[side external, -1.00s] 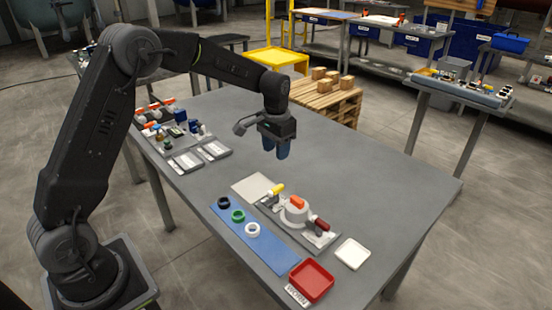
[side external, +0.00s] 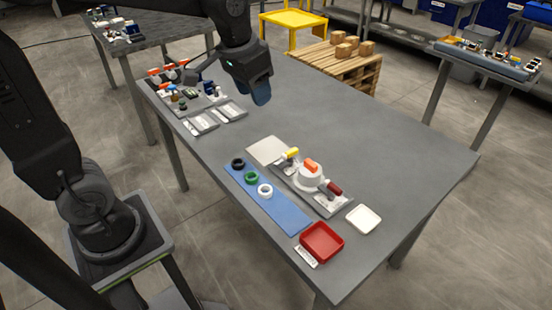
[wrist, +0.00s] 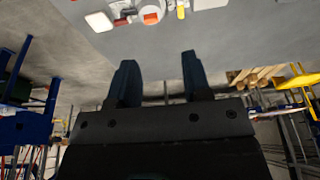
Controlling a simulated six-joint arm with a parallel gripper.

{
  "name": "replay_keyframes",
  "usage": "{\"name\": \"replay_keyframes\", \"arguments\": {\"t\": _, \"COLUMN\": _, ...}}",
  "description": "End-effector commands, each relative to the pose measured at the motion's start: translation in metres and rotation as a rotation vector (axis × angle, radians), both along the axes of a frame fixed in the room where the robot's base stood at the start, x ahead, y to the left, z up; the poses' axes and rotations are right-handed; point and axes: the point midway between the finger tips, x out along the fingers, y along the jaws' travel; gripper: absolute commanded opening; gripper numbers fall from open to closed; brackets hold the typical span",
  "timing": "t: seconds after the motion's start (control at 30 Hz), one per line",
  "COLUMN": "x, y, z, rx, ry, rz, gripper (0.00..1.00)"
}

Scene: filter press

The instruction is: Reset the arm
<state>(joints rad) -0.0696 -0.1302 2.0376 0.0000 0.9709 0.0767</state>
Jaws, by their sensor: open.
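My gripper (side external: 262,93) hangs above the far left part of the grey table, clear of everything on it. In the wrist view my gripper (wrist: 157,75) shows two dark blue fingers spread apart with nothing between them. The filter press (side external: 310,176) stands on a grey base on the table, with a white round body, an orange part, a yellow-tipped handle and a dark red handle. It also shows at the top of the wrist view (wrist: 150,16). A blue mat (side external: 275,206) beside it bears a black ring (side external: 238,163), a green ring (side external: 252,177) and a white ring (side external: 265,191).
A red tray (side external: 322,242) and a white dish (side external: 364,219) sit near the table's front. A pale square plate (side external: 267,150) lies behind the mat. Several small parts and grey trays (side external: 202,123) fill the left edge. The table's right side is clear.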

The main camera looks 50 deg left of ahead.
Motion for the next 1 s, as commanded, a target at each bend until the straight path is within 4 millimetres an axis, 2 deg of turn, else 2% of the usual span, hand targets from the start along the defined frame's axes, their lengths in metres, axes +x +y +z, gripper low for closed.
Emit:
{"name": "replay_keyframes", "arguments": {"t": 0.03, "x": -0.02, "y": -0.005, "z": 0.007, "rx": 0.0, "ry": -0.033, "rz": -0.003, "gripper": 0.45}}
{"name": "replay_keyframes", "arguments": {"t": 0.2, "x": -0.077, "y": -0.015, "z": 0.012, "rx": -0.006, "ry": -0.121, "rz": -0.001, "gripper": 0.45}}
{"name": "replay_keyframes", "arguments": {"t": 0.3, "x": -0.105, "y": -0.019, "z": 0.009, "rx": -0.011, "ry": -0.165, "rz": 0.0, "gripper": 0.45}}
{"name": "replay_keyframes", "arguments": {"t": 0.4, "x": -0.125, "y": -0.022, "z": 0.004, "rx": -0.016, "ry": -0.2, "rz": 0.001, "gripper": 0.45}}
{"name": "replay_keyframes", "arguments": {"t": 0.6, "x": -0.141, "y": -0.024, "z": -0.003, "rx": -0.02, "ry": -0.229, "rz": 0.002, "gripper": 0.45}}
{"name": "replay_keyframes", "arguments": {"t": 1.0, "x": -0.142, "y": -0.024, "z": -0.004, "rx": -0.02, "ry": -0.229, "rz": 0.002, "gripper": 0.45}}
